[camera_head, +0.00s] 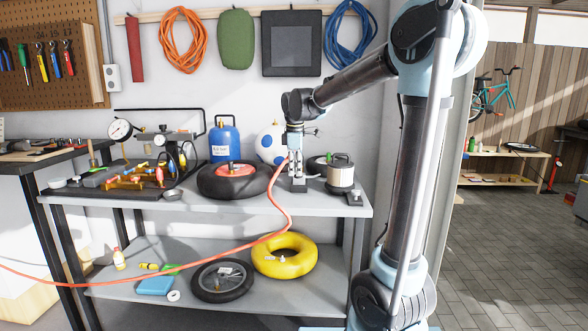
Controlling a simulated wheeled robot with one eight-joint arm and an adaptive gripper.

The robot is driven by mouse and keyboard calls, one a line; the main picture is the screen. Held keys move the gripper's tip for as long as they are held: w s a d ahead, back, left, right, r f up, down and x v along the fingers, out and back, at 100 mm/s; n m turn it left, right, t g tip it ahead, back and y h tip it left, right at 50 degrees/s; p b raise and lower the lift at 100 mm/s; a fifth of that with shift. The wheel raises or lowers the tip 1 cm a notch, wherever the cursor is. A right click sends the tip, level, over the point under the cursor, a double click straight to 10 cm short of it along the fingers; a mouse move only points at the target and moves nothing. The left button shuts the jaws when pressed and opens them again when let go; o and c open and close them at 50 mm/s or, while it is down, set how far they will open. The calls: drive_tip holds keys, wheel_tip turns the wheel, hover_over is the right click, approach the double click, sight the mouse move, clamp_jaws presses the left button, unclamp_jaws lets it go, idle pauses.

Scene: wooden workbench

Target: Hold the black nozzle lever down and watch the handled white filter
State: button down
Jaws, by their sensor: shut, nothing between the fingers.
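My gripper (297,184) points straight down over the right part of the bench top. Its fingers are together and empty. A pale, short cylinder with a dark top and a handle (341,174) stands just right of my gripper; it looks like the handled white filter. The black nozzle lever cannot be made out for certain; it is too small or hidden around my gripper. An orange hose (283,207) runs up to the left side of my gripper.
A black tyre with a red centre (235,183) lies left of my gripper. Behind stand a blue cylinder (224,141) and a white ball with blue spots (270,146). A gauge rig (170,140) fills the left. The bench's front strip (250,208) is mostly clear.

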drive_tip(key=shift+s+f+t, duration=0.3)
drive_tip(key=shift+f+t, duration=0.1)
drive_tip(key=shift+f, duration=0.2)
drive_tip(key=shift+w+r, duration=0.1)
drive_tip(key=shift+r, duration=0.15)
idle(1.4)
drive_tip(key=shift+r, duration=1.05)
drive_tip(key=w+v, duration=0.3)
drive_tip(key=v, duration=0.9)
drive_tip(key=shift+s+r, duration=0.5)
drive_tip(key=shift+r, duration=0.2)
